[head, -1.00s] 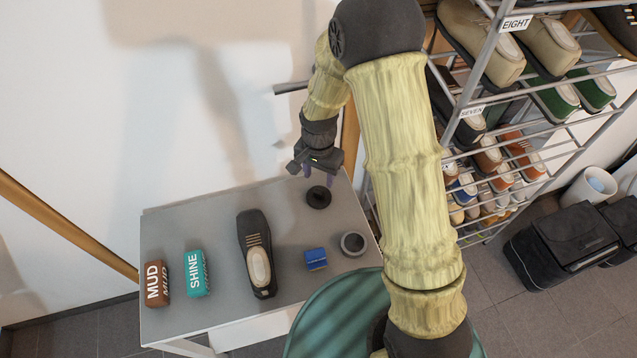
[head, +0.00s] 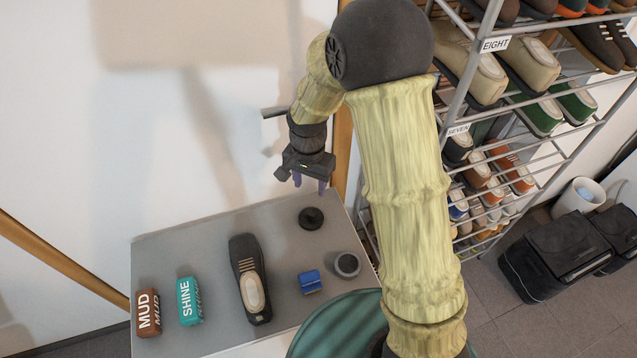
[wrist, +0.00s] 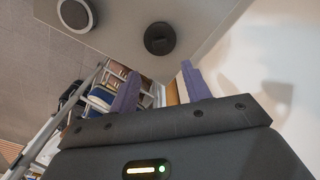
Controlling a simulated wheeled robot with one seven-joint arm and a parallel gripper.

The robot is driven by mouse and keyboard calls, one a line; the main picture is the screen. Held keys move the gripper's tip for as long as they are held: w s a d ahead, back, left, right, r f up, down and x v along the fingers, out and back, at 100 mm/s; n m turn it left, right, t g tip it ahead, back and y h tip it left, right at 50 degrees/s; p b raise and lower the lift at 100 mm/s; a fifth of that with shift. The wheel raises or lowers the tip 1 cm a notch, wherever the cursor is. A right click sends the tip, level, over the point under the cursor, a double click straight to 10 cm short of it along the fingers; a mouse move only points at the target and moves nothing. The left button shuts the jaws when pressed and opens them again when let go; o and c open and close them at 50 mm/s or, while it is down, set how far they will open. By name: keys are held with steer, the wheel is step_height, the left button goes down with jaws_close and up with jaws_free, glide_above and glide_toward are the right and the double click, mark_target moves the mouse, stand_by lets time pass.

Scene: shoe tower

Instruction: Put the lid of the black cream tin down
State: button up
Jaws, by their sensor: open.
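The black lid (head: 311,218) lies on the grey table near its back right corner, a round disc with a knob on top. It also shows in the wrist view (wrist: 159,38). My gripper (head: 310,187) is open and empty, raised above the table's back edge, clear of the lid. Its two purple fingers (wrist: 158,92) are spread apart in the wrist view.
On the grey table (head: 215,250) are a brown MUD brush (head: 148,312), a teal SHINE brush (head: 189,300), a black shoe (head: 249,278) and a blue block (head: 310,282). A shoe rack (head: 480,130) stands at the right. The wall is behind the table.

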steer(key=s+d+r+n+t, duration=0.2)
steer(key=s+d+r+n, duration=0.3)
steer(key=s+d+r, duration=0.3)
steer(key=s+d, duration=0.4)
steer(key=d, duration=0.1)
steer(key=shift+s+d+r+n+t, duration=0.25)
steer(key=shift+n+t, duration=0.05)
steer(key=shift+n, duration=0.1)
steer(key=w+p+v, duration=0.1)
steer(key=p+v, duration=0.6)
steer(key=p, duration=0.1)
steer(key=shift+w+r, duration=0.3)
steer(key=shift+r, duration=0.3)
steer(key=shift+a, duration=0.1)
